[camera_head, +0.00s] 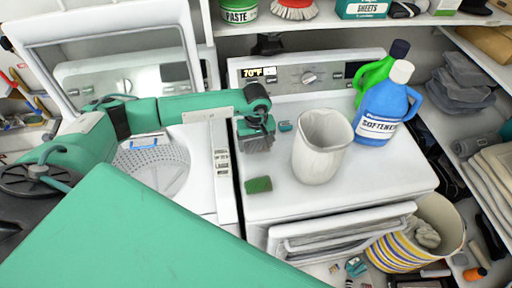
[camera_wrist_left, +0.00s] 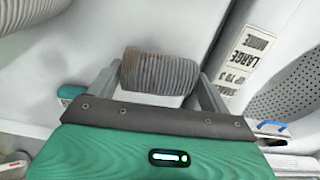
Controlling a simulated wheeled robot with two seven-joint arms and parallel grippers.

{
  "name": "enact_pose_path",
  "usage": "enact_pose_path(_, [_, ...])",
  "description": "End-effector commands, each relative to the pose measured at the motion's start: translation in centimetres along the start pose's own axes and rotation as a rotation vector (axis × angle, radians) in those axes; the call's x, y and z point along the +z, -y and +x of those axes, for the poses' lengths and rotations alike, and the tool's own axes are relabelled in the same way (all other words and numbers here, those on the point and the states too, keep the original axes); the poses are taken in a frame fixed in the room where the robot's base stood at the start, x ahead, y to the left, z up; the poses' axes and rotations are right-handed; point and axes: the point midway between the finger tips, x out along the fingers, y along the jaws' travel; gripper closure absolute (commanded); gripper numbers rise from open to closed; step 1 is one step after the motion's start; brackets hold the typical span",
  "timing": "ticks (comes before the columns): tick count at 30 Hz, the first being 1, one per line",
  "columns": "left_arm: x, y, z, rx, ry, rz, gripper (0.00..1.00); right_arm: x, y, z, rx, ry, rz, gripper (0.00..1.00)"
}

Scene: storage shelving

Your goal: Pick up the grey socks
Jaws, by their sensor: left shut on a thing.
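The grey socks (camera_wrist_left: 160,72) are a rolled, ribbed grey bundle with a brownish edge. In the left wrist view they sit between the two fingers of my left gripper (camera_wrist_left: 160,90), which is shut on them. In the head view my left gripper (camera_head: 257,146) points down over the left part of the white dryer top (camera_head: 290,195), with the grey socks (camera_head: 258,143) partly hidden at its tips. I cannot tell whether the socks touch the top. My right gripper is not in view.
A white ribbed basket (camera_head: 320,150) stands close right of my left gripper. Blue softener (camera_head: 383,110) and a green bottle (camera_head: 374,74) stand behind it. A dark green sponge-like item (camera_head: 258,185) lies in front. The open washer (camera_head: 150,165) is at left.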

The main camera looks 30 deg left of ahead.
Motion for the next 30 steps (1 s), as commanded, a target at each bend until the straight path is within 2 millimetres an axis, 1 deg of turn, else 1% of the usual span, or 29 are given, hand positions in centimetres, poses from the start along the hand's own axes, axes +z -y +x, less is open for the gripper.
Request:
enact_pose_path(1, [-0.1,0.0,-0.6,0.004,-0.004,0.001,0.41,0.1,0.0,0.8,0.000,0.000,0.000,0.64])
enact_pose_path(5, [-0.1,0.0,-3.6,0.005,-0.006,0.001,0.41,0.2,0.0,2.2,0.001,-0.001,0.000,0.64])
enact_pose_path(9, [-0.1,-0.1,-7.4,0.006,-0.006,0.001,0.41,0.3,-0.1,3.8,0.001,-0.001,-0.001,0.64])
enact_pose_path(15, [-0.1,0.0,-12.3,0.004,-0.005,0.001,0.41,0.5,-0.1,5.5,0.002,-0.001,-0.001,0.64])
enact_pose_path(18, [-0.1,-0.1,-14.2,0.003,-0.004,0.000,0.41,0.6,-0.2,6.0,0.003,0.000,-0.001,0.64])
enact_pose_path(21, [-0.1,0.0,-15.7,0.003,-0.003,0.000,0.41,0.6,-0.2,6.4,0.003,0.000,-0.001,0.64])
enact_pose_path(24, [0.0,0.0,-16.7,0.001,-0.002,0.000,0.41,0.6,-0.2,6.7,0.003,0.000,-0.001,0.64])
enact_pose_path(30, [0.0,0.0,-17.6,0.000,0.000,0.000,0.41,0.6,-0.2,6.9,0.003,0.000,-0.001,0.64])
